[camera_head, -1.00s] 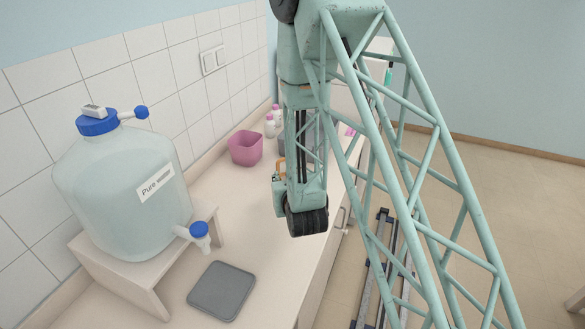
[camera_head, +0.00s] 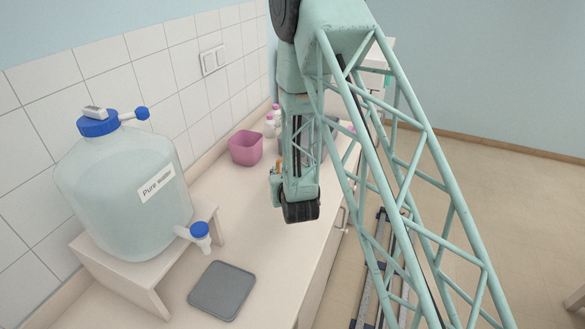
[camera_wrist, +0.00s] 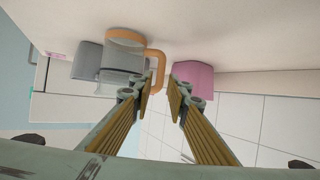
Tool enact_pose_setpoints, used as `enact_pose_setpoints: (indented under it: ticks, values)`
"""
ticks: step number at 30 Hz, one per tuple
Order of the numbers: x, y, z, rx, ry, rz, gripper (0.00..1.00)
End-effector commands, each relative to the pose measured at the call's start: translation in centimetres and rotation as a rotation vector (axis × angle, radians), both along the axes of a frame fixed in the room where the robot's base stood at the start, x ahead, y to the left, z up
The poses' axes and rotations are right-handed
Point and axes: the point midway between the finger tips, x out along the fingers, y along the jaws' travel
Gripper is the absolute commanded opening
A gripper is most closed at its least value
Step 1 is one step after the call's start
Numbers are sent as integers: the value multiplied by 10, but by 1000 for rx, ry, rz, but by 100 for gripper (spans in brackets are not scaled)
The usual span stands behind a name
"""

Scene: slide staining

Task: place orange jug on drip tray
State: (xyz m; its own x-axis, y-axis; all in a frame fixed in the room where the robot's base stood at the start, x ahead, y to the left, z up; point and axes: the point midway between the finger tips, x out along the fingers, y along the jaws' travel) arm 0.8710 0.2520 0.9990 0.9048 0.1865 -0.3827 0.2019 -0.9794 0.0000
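The orange jug (camera_wrist: 123,54) shows in the wrist view as a clear vessel with an orange band and an orange handle (camera_wrist: 156,72). My gripper (camera_wrist: 160,92) is open, its two fingers apart, with the handle just ahead near the left fingertip. I cannot tell whether finger and handle touch. In the head view my wrist hides the fingers and most or all of the jug. The drip tray (camera_head: 221,290) is a flat grey square on the counter below the blue tap, bare on top.
A large "Pure water" container (camera_head: 125,195) stands on a raised stand (camera_head: 140,282) at the left. A pink bin (camera_head: 245,148) stands by the wall and also shows in the wrist view (camera_wrist: 195,76). A grey container (camera_wrist: 88,60) is beside the jug. The front counter is clear.

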Motion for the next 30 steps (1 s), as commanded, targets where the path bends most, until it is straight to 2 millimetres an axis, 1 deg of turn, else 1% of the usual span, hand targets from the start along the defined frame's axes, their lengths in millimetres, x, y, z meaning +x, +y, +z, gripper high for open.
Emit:
enact_pose_setpoints:
  ticks: [4, 7, 15, 19, 24, 30]
  values:
    - [3, 1, -1, 0, 0, 0, 15]
    - [8, 2, -4, 0, 0, 0, 15]
    - [33, 7, -14, 0, 0, 0, 15]
    - [42, 9, -18, 0, 0, 1, 15]
    - [47, 10, -20, 0, 0, 1, 15]
    - [47, 10, -20, 0, 0, 0, 15]
